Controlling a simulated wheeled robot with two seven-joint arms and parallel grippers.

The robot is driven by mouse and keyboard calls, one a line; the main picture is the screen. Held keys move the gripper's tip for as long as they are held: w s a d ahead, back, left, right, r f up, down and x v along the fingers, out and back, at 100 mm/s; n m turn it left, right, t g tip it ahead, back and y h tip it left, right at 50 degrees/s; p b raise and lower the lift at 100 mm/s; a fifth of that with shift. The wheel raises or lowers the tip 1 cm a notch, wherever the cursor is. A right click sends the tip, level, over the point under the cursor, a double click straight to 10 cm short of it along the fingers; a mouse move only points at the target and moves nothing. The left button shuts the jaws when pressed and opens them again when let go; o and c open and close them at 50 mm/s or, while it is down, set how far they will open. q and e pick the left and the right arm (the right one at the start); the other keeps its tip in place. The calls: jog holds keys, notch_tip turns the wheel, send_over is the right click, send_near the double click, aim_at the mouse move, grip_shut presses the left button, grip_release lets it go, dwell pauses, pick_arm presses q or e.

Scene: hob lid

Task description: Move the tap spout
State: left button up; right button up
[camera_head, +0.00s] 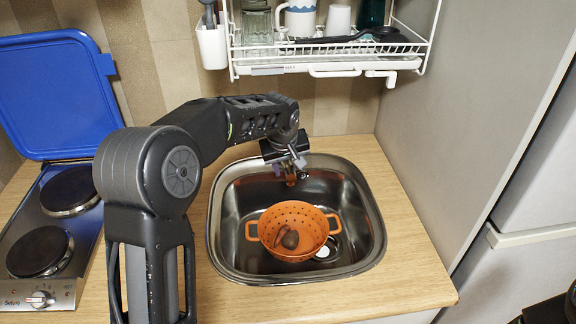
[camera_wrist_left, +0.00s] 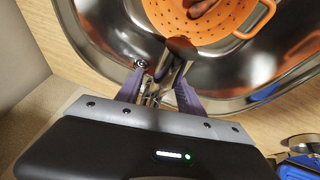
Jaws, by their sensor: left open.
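The tap spout (camera_wrist_left: 176,74) is a shiny metal piece at the back edge of the sink. In the wrist view it lies between the two spread fingers of my left gripper (camera_wrist_left: 158,90). The fingers are open on either side of it; I cannot tell whether either touches it. In the head view my left gripper (camera_head: 287,160) is over the sink's back rim and hides most of the tap. My right gripper is in neither view.
The steel sink (camera_head: 228,235) holds an orange colander (camera_head: 268,245) with brown items. A white dish rack (camera_head: 330,65) hangs above. The hob (camera_head: 62,290), its blue lid (camera_head: 55,95) raised, stands left. The counter right of the sink (camera_head: 405,245) is clear.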

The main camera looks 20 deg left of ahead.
aim_at(287, 163)
pick_arm(q)
jog(key=shift+b+v, duration=0.65)
jog(key=shift+v, duration=3.25)
jog(key=shift+s+f, duration=0.15)
